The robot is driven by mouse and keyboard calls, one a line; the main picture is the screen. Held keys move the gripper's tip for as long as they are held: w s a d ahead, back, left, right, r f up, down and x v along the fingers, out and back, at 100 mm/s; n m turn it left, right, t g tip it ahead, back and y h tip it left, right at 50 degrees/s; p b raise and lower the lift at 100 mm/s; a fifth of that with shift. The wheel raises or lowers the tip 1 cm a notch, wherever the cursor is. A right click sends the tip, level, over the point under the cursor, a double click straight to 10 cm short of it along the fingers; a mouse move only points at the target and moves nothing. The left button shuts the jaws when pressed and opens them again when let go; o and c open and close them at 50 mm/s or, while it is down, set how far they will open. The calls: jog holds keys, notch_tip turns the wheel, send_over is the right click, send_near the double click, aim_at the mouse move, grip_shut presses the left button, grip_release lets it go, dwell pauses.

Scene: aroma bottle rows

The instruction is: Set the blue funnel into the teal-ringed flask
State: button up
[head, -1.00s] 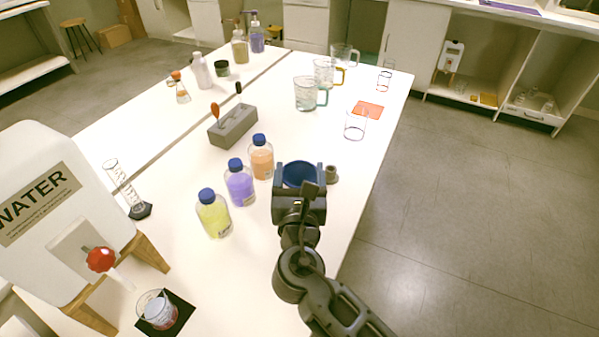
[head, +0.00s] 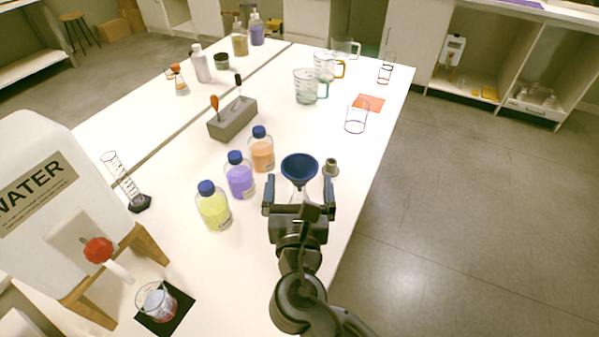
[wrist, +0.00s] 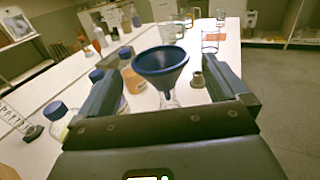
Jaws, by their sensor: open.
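The funnel (wrist: 160,62) shows whole at the top in the wrist view. My gripper (head: 299,190) is open, on the near side of the funnel. Its two fingers are spread wide to the left and right, apart from the cone.
Bottles with blue caps, orange (head: 261,150), purple (head: 239,177) and yellow (head: 214,207), stand left of the funnel. A small grey-brown piece (head: 330,167) stands close on its right. A grey holder (head: 232,121) and a clear beaker (head: 356,119) are farther back.

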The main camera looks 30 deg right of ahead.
jog(key=shift+v, duration=1.3)
jog(key=s+d+f+m+g+y, duration=0.1)
jog(key=s+f+m+y, duration=0.35)
jog(key=s, duration=0.45)
jog(key=s+d+f+m+g+y, duration=0.1)
jog(key=s+f+m+g+y, duration=0.15)
jog(key=s+f+m, duration=0.5)
jog(key=s+d+r+m+t+y, duration=0.1)
jog(key=s+r+m+t, duration=0.1)
jog(key=s+r+m, duration=1.4)
jog(key=shift+s+d+m+t+y, duration=0.4)
jog(key=shift+s+m, duration=0.2)
jog(key=shift+m, duration=0.5)
